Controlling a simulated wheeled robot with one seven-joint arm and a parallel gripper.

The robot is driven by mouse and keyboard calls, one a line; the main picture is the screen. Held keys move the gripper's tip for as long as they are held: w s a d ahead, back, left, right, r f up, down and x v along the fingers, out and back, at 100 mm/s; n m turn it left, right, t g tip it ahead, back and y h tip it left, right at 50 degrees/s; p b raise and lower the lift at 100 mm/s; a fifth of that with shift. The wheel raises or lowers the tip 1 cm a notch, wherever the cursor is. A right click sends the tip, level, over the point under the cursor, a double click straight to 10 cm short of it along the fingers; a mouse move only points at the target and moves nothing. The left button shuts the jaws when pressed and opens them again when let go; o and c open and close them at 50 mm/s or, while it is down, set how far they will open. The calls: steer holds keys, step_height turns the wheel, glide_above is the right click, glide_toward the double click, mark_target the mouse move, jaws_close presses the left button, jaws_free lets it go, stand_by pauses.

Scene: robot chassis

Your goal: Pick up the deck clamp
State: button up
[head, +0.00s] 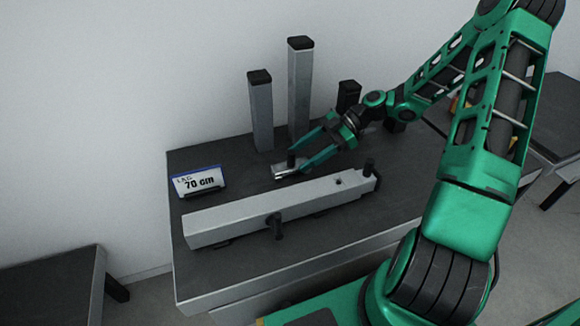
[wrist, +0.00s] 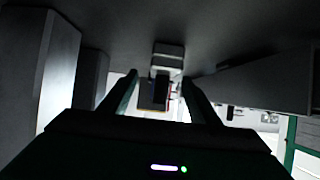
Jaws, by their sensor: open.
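The deck clamp appears to be the small metal piece (head: 281,174) with a short dark upright part, lying on the dark tabletop behind the long grey beam. My gripper (head: 298,158) is open, with one finger on each side of the dark upright part. In the wrist view, the clamp (wrist: 168,52) shows between and just beyond the two fingertips (wrist: 160,78). I cannot tell whether either finger touches it. The fingers partly hide the clamp's right end in the head view.
The grey beam (head: 250,214) lies in front, with a dark clamp handle (head: 275,226) at its side and a dark knob (head: 369,164) at its right end. Upright posts (head: 260,112) (head: 299,90) stand behind. A "70 cm" sign (head: 198,182) stands at left.

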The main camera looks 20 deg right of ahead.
mark_target(291, 165)
steer(key=x, duration=0.5)
steer(key=shift+s+d, duration=0.1)
steer(key=shift+s, duration=0.1)
steer(key=shift+c, duration=0.3)
steer(key=c, duration=1.4)
steer(key=shift+o, duration=0.2)
